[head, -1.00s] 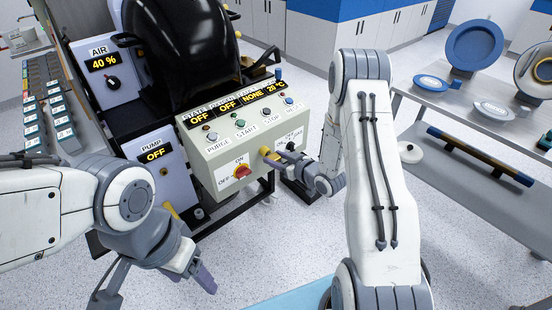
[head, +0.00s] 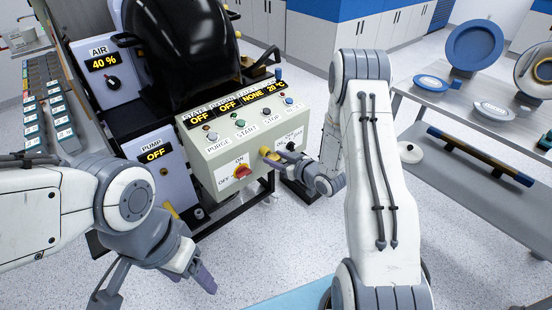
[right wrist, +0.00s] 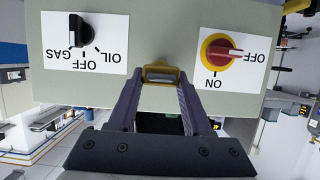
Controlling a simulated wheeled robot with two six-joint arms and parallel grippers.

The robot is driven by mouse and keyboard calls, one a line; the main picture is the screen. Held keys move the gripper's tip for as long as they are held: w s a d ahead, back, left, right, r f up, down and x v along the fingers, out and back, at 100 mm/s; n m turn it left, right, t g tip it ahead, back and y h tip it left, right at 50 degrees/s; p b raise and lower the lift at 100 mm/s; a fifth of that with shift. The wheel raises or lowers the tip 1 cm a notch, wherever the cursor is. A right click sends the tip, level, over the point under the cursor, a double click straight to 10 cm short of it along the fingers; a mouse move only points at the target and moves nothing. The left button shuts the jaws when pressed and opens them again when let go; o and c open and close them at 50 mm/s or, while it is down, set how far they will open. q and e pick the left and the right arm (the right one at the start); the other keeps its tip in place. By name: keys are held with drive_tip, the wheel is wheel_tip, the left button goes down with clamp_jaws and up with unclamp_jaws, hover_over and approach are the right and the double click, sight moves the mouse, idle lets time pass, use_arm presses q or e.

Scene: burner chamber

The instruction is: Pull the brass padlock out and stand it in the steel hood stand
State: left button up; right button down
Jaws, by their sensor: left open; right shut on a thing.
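The brass padlock (right wrist: 160,73) is between the fingertips of my right gripper (right wrist: 161,84) in the right wrist view, close against the front of the beige control box. In the head view the padlock (head: 266,152) is a small yellow piece at the box's front, and my right gripper (head: 274,158) is shut on it. Whether the padlock is still seated in the box I cannot tell. My left gripper (head: 157,286) is open and empty at the lower left, away from the box. I cannot make out the steel hood stand for certain.
The control box (head: 207,172) has a red rotary switch (head: 242,171) left of the padlock and a black OIL/GAS selector (right wrist: 79,31). A grey table (head: 455,105) at right holds blue and pale discs.

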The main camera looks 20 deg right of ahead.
idle(0.5)
drive_tip(key=shift+s+d, duration=0.3)
drive_tip(key=shift+s, duration=0.6)
drive_tip(key=shift+s+d, duration=0.3)
drive_tip(key=shift+s, duration=0.55)
